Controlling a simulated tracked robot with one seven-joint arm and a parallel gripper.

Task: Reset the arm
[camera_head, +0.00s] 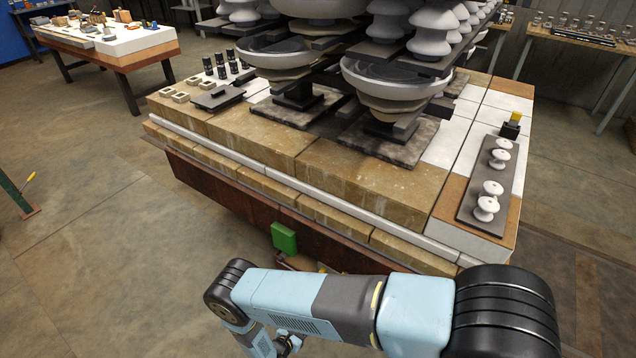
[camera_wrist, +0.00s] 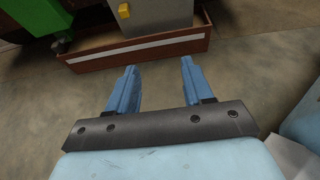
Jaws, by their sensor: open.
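My gripper (camera_wrist: 158,72) shows in the wrist view with its two blue fingers apart and nothing between them. Bare floor lies behind the fingers. In the head view my arm is folded low across the bottom of the picture, in front of the platform (camera_head: 340,190). The gripper's fingers cannot be made out in the head view.
Large insulator stacks (camera_head: 385,90) stand on the platform. A dark plate with small white insulators (camera_head: 486,208) lies at its right end. A green box (camera_head: 284,238) is at its front side, close behind my arm. A workbench (camera_head: 120,45) stands back left. The left floor is mostly clear.

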